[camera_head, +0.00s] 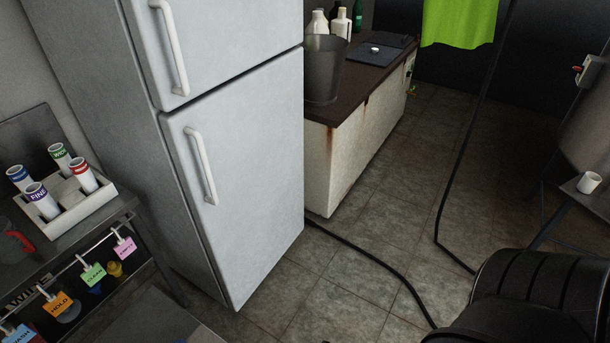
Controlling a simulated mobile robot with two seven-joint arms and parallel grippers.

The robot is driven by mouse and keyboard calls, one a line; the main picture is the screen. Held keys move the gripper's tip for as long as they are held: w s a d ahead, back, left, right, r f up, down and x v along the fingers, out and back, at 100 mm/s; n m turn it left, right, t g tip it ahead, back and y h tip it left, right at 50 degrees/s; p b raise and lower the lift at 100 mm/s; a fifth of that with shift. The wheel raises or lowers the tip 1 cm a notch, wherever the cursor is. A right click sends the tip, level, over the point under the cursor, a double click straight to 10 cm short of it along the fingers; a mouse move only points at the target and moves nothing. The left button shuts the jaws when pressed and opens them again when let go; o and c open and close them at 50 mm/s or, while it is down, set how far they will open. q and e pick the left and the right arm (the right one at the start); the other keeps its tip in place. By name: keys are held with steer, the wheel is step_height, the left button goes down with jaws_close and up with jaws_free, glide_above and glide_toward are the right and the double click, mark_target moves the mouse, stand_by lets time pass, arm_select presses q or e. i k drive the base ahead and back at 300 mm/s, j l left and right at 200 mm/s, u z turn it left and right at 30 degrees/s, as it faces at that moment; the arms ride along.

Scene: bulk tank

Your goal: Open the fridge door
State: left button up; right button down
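A pale grey-white fridge (105,110) stands upright at the left of the head view, angled so that its front faces right. Its lower door (250,165) looks shut flush with the body, with a vertical white bar handle (201,166) near the door's left edge. Its upper door (235,40) also looks shut and has a similar handle (171,48). The top of the fridge is cut off by the frame. Neither of my grippers is in view, and nothing touches the handles.
A side table with a white holder (75,208) of labelled tubes stands left of the fridge. A rusty counter (350,140) with a bucket (323,70) stands behind it, right. A black hose (370,257) crosses the tiled floor. Floor before the fridge is largely open.

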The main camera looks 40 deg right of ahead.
mark_target(236, 147)
steer(key=l+z, duration=0.15)
steer(key=z, duration=0.75)
steer(key=k+l, duration=0.05)
